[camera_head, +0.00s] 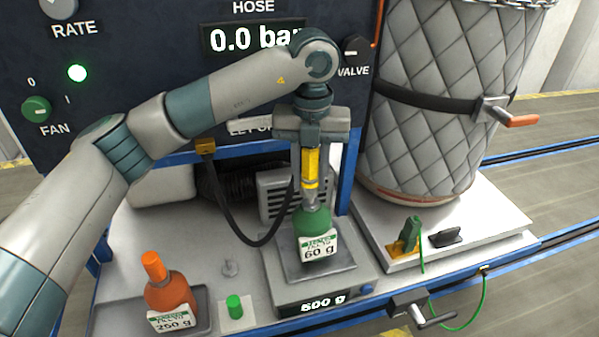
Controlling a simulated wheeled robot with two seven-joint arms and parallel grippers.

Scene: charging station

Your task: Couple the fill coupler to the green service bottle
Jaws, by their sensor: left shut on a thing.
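The green service bottle (313,222) stands upright on the scale (318,278), with a label reading 60 g. The yellow fill coupler (311,163) is upright directly above the bottle's neck. A dark hose (262,243) hangs to its left. My left gripper (311,142) is shut on the coupler from above. The coupler's lower end meets the top of the bottle; I cannot tell whether it is locked on. My right gripper is not in view.
An orange bottle (171,291) labelled 250 g stands in a tray at the left. A green cap (234,307) lies on a white pad. The panel shows 0.0 bar (255,38). A quilted tank (442,105) stands at the right.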

